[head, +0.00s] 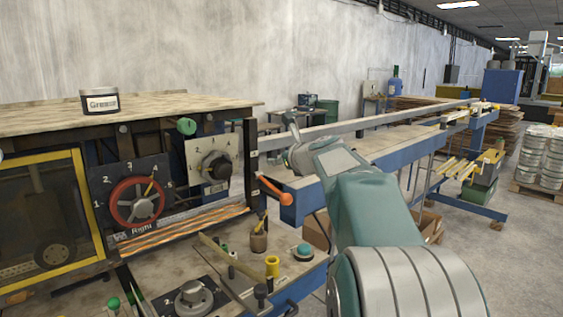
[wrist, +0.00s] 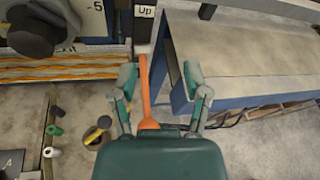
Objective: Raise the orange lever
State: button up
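The orange lever (head: 274,190) sticks out from the right end of the machine's front and slopes down to a rounded end. In the wrist view the orange lever (wrist: 145,88) runs lengthwise between the fingers, nearer the left one. Its lower end meets the edge of the gripper body in the picture. My gripper (wrist: 159,80) is open, with a visible gap between each finger and the lever. In the head view my gripper (head: 293,143) is above and behind the lever, partly hidden by my arm. I cannot tell the depth between gripper and lever.
An "Up" label (wrist: 145,12) sits above the lever. A red dial (head: 137,202) and a dark knob (head: 216,166) are on panels to its left. A blue-edged table (head: 390,150) stands close on the right. Small bottles and a pot (head: 259,240) stand below.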

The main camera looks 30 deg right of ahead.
jog(key=shift+s, duration=0.1)
dwell(0.3)
jog(key=v, duration=1.1)
jog(key=shift+s, duration=0.35)
